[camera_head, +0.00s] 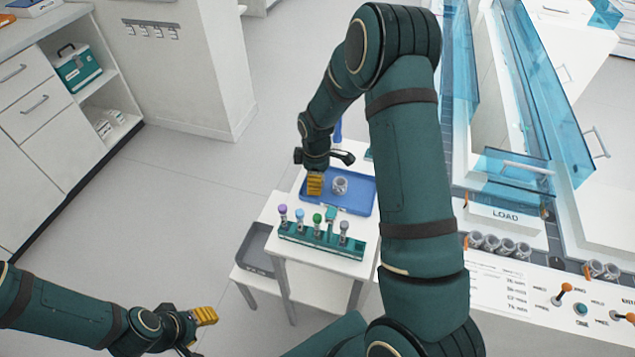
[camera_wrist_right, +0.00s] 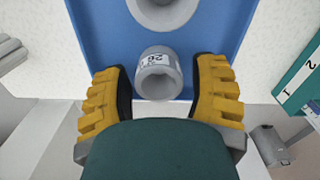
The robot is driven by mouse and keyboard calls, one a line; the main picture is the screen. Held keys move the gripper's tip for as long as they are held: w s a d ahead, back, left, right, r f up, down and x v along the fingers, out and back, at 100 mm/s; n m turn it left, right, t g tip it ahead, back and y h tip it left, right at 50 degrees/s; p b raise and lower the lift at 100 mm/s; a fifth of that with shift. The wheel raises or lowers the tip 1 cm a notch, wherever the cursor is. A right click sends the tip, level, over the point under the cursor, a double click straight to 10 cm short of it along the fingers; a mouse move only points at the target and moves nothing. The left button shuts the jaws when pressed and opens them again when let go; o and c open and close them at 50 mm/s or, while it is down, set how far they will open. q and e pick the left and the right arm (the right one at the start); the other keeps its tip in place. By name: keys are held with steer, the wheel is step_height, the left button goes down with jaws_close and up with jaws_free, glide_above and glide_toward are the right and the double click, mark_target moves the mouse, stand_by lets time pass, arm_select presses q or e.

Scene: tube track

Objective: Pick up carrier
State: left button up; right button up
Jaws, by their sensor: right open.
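A small grey cylindrical carrier (camera_wrist_right: 158,75) with a round hollow and a white number label is on the blue tray in the right wrist view. It also shows on the tray in the head view (camera_head: 340,186). My right gripper (camera_wrist_right: 160,98) is open, with its yellow fingers on either side of the carrier and a visible gap to each. In the head view the right gripper (camera_head: 315,184) is over the tray's left part, just left of the carrier. My left gripper (camera_head: 206,316) is at the lower left, away from the tray; its finger gap is not clear.
The blue tray (camera_head: 358,203) lies on a white stand. Another grey round piece (camera_wrist_right: 163,8) is partly visible beyond the carrier. A green rack (camera_head: 322,241) with several capped tubes stands in front. More grey carriers (camera_head: 492,244) line the track at right, near clear blue panels (camera_head: 515,172).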

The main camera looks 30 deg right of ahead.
steer(key=shift+f, duration=0.35)
steer(key=shift+r, duration=0.1)
steer(key=c, duration=0.7)
steer(key=shift+o, duration=0.2)
steer(key=shift+r, duration=0.1)
step_height(320, 180, up, 15)
steer(key=p, duration=0.5)
steer(key=shift+p, duration=0.4)
